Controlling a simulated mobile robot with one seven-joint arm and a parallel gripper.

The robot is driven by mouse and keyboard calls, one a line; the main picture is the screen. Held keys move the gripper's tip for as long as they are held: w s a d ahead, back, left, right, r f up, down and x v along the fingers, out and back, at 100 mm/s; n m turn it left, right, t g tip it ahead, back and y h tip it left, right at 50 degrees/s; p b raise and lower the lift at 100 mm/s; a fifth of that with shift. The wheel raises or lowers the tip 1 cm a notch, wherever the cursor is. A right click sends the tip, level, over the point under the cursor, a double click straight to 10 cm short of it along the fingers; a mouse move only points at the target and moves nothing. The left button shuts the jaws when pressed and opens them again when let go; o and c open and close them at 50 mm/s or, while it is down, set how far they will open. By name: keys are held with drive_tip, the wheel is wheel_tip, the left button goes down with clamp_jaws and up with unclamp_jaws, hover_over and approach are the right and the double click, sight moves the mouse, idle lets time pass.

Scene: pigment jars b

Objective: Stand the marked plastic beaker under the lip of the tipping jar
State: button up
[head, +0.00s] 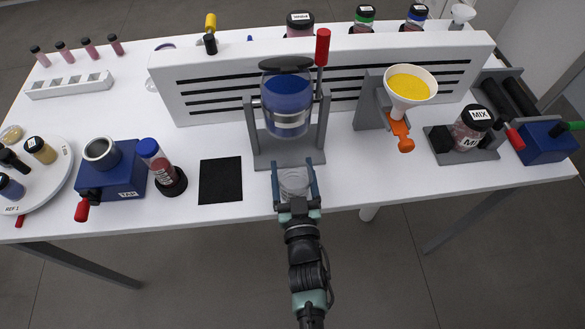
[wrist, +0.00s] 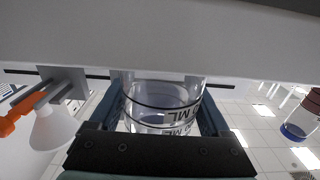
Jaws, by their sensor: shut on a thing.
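The clear marked plastic beaker (head: 294,184) is between the fingers of my gripper (head: 294,178), which is shut on it. In the wrist view the beaker (wrist: 165,105) shows dark rings and upside-down "ML" lettering between the two blue fingers (wrist: 166,115). The tipping jar (head: 287,105) is clear with blue contents and a dark top. It hangs upright in a grey stand (head: 256,148) with a red handle (head: 322,47). The beaker is in front of the stand's base, nearer my arm than the jar. Whether its bottom touches the table cannot be told.
A slotted white panel (head: 210,66) stands behind the stand. A funnel of yellow powder (head: 410,86) with an orange valve is to the right. A black mat (head: 220,180) and a blue-lidded jar (head: 150,156) are to the left. The table's front edge is close to the beaker.

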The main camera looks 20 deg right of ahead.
drive_tip(key=shift+w, duration=0.35)
drive_tip(key=shift+b+x, duration=0.75)
drive_tip(key=shift+x, duration=0.4)
drive_tip(key=shift+d, duration=0.1)
drive_tip(key=shift+f, duration=0.2)
drive_tip(key=o, duration=1.5)
drive_tip(key=shift+o, duration=0.2)
drive_tip(key=v, duration=1.3)
drive_tip(key=shift+b, duration=0.45)
